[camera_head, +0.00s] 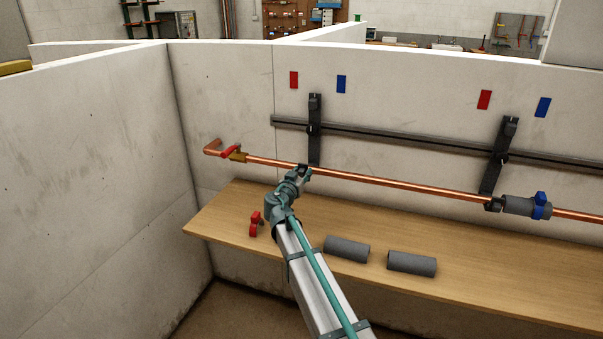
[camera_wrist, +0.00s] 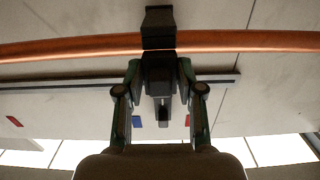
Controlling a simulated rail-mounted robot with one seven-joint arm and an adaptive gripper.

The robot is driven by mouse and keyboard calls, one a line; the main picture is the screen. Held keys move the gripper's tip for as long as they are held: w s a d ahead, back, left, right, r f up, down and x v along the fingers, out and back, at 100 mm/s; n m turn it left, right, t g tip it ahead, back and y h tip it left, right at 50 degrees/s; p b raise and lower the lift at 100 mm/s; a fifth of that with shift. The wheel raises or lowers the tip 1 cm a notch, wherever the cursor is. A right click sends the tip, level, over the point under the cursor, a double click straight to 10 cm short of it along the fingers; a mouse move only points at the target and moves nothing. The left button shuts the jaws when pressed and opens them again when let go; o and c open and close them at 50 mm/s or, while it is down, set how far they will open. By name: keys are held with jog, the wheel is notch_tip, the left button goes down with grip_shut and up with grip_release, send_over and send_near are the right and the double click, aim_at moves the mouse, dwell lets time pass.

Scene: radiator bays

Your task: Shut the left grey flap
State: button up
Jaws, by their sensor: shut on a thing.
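The left dark bracket (camera_head: 314,130) runs from the wall rail down to the copper pipe (camera_head: 400,182). My gripper (camera_head: 303,173) is at its lower end, by the pipe, and hides most of the clip there. In the wrist view, my gripper (camera_wrist: 159,68) has its fingers on both sides of a dark grey piece at the clip, which I take for the left grey flap (camera_wrist: 159,67). A dark block (camera_wrist: 158,25) crosses the pipe (camera_wrist: 70,46) in front of it. I cannot tell whether the flap is fully closed.
A second bracket (camera_head: 497,155) and a grey valve with a blue handle (camera_head: 527,206) are at the right. A red-handled valve (camera_head: 230,152) is at the pipe's left. Two grey sleeves (camera_head: 347,249) and a red clamp (camera_head: 255,223) lie on the wooden bench (camera_head: 480,285).

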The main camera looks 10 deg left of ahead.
aim_at(302, 164)
jog(key=r+g+p, duration=0.1)
jog(key=p, duration=0.1)
jog(key=g+p, duration=0.1)
jog(key=p, duration=0.1)
jog(key=shift+w+r+y, duration=0.25)
jog(key=shift+r+y, duration=0.05)
jog(key=shift+r, duration=0.1)
jog(key=g+p, duration=0.2)
jog(key=w+r+g+p, duration=0.1)
jog(key=p, duration=0.2)
jog(key=shift+d+g+y, duration=0.1)
jog(key=shift+g+y, duration=0.3)
jog(key=g+p, duration=0.2)
jog(key=w+g+y+p, duration=0.1)
jog(key=g+p, duration=0.1)
jog(key=shift+w+d+r, duration=0.15)
jog(key=shift+w+r, duration=0.05)
jog(key=g, duration=0.1)
jog(key=g+p, duration=0.1)
jog(key=g, duration=0.1)
jog(key=shift+w+d+y, duration=0.15)
jog(key=shift+w+y, duration=0.25)
jog(key=shift+w+f+g+p, duration=0.1)
jog(key=shift+g+p, duration=0.45)
jog(key=shift+g, duration=0.15)
jog(key=shift+d, duration=0.1)
jog(key=o, duration=0.9)
